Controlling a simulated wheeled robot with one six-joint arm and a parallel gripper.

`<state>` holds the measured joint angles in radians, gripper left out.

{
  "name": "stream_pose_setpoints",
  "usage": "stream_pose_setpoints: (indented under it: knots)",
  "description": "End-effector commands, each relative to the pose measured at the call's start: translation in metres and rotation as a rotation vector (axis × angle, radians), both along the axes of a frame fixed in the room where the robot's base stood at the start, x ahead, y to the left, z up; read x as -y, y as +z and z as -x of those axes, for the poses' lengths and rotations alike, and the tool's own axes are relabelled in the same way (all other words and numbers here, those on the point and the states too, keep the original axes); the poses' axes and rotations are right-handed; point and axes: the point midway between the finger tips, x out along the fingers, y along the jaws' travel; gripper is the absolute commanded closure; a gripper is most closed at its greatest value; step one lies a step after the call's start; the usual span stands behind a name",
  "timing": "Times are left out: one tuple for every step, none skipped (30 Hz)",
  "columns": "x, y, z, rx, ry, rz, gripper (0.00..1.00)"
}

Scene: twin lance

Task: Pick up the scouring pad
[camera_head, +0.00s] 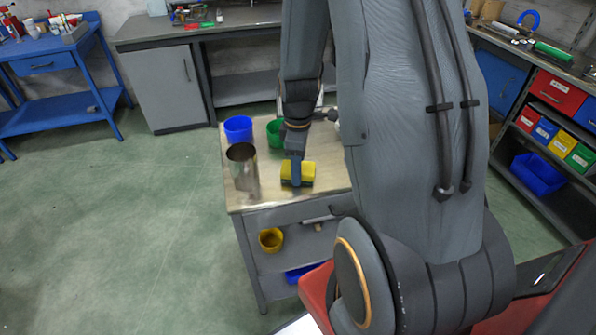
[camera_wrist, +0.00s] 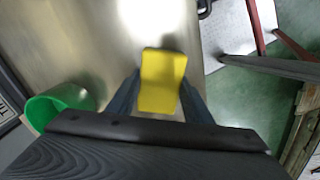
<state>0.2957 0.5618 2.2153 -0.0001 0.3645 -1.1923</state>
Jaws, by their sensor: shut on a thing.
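The scouring pad (camera_head: 307,174) is a yellow block with a darker side, at the near right part of a small metal-topped cart in the head view. It also shows in the wrist view as a yellow block (camera_wrist: 162,80) between my fingers. My gripper (camera_head: 296,173) points down at the pad, and its blue-grey finger lies across the near side. My gripper (camera_wrist: 160,98) is shut on the pad, with one finger on each side. I cannot tell whether the pad still touches the cart top.
On the cart top (camera_head: 270,196) stand a metal cylinder (camera_head: 243,172), a blue cup (camera_head: 238,129) and a green cup (camera_head: 275,133) close by. Workbenches line the back and right; green floor is open at left.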

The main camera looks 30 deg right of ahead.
Motion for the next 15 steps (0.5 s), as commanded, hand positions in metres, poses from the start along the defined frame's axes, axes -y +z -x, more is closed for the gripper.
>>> stream_pose_setpoints:
  knots:
    - [0.0,0.0,0.0,0.0,0.0,0.0,0.79]
    - [0.0,0.0,0.0,0.0,0.0,0.0,0.79]
    - [0.0,0.0,0.0,0.0,0.0,0.0,0.79]
    - [0.0,0.001,0.0,0.0,0.0,0.0,0.79]
    - [0.0,0.001,0.0,0.001,0.0,0.001,0.79]
    - [0.0,0.002,0.0,0.001,0.0,0.001,0.79]
    - [0.0,0.003,-0.001,0.002,0.0,0.0,0.79]
    - [0.0,0.005,-0.001,0.002,0.0,0.0,0.79]
    - [0.0,0.007,-0.001,0.002,0.0,0.0,0.79]
    - [0.0,0.009,-0.001,0.002,0.0,0.0,0.79]
    - [0.0,0.011,-0.001,0.002,0.0,0.0,0.79]
    - [0.0,0.016,-0.001,0.003,0.0,0.001,0.79]
    - [0.0,0.019,-0.001,0.004,0.0,0.001,0.79]
    - [0.0,0.023,-0.001,0.003,0.0,0.001,0.79]
    - [0.0,0.028,-0.001,0.005,0.0,0.002,0.79]
